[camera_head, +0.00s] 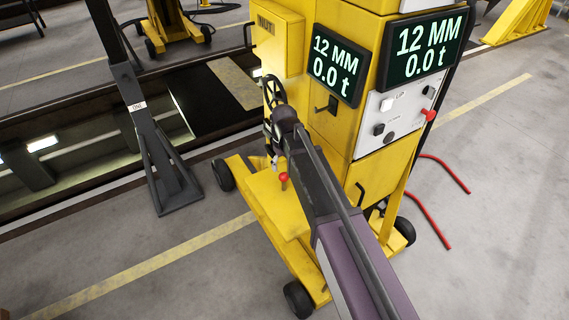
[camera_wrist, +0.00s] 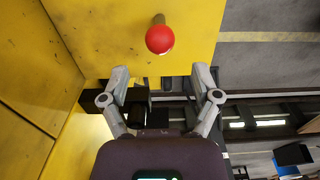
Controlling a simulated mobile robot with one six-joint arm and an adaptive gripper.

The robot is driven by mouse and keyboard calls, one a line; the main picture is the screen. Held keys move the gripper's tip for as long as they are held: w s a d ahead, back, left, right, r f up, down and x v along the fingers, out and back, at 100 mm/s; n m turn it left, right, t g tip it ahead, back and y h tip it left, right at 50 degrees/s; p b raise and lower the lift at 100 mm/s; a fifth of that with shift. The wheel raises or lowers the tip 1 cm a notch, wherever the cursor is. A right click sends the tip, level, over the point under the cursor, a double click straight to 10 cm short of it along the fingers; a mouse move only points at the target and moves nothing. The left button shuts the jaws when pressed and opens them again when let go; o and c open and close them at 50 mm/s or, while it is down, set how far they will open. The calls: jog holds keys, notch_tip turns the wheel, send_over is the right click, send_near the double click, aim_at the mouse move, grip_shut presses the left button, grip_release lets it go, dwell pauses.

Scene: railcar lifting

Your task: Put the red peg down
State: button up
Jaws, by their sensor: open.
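The red peg, with a round red head (camera_head: 284,178) and a short shank below it, stands on the yellow base of the lifting jack in the head view. In the wrist view the red head (camera_wrist: 160,39) shows at the top centre, with a bit of its shank behind it. My gripper (camera_wrist: 161,72) is open, its two grey fingers apart with nothing between them. The red head lies just past the fingertips in the picture, apart from both. In the head view my gripper is small and partly hidden by my arm, close above the peg.
The yellow lifting jack (camera_head: 378,150) stands close on wheels, with a black handwheel (camera_head: 273,92) near my wrist. Its two displays read 12 MM and 0.0 t. A dark grey stand (camera_head: 160,150) is at left, by a floor pit. Red hoses (camera_head: 448,172) lie at right.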

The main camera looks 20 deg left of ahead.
jog(key=shift+r+p, duration=2.25)
jog(key=shift+r, duration=0.35)
jog(key=s+d+m, duration=0.2)
jog(key=d+m, duration=0.1)
jog(key=d, duration=1)
jog(key=s+d+m, duration=0.3)
jog(key=d, duration=1)
jog(key=s+d+m, duration=0.3)
jog(key=d+m, duration=0.1)
jog(key=d, duration=0.9)
jog(key=shift+d, duration=0.2)
